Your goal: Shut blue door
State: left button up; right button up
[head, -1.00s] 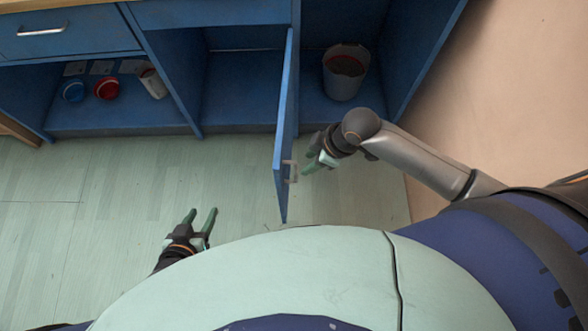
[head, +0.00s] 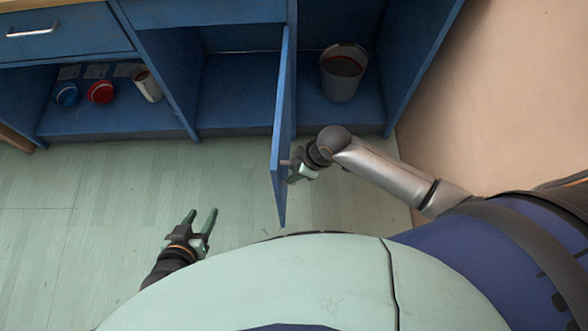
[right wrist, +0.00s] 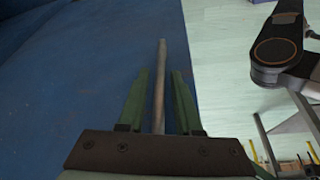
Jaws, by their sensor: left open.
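The blue door (head: 281,140) stands open in the head view, jutting out from the blue cabinet over the floor. It also fills the left of the right wrist view (right wrist: 70,80). Its handle, a thin metal bar (right wrist: 159,75), runs between the fingers of my right gripper (right wrist: 160,90). Those fingers are apart, with a gap on each side of the bar. In the head view my right gripper (head: 297,175) is at the right face of the door and partly hides the handle. My left gripper (head: 201,214) is open and empty above the floor, left of the door.
A grey bin (head: 343,72) stands in the right compartment behind the door. A blue cup (head: 66,94), a red cup (head: 100,92) and a white container (head: 147,85) are on the left shelf. A beige wall (head: 500,100) is at right. The floor (head: 90,215) at left is clear.

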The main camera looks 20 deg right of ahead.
grip_shut()
dwell(1.1)
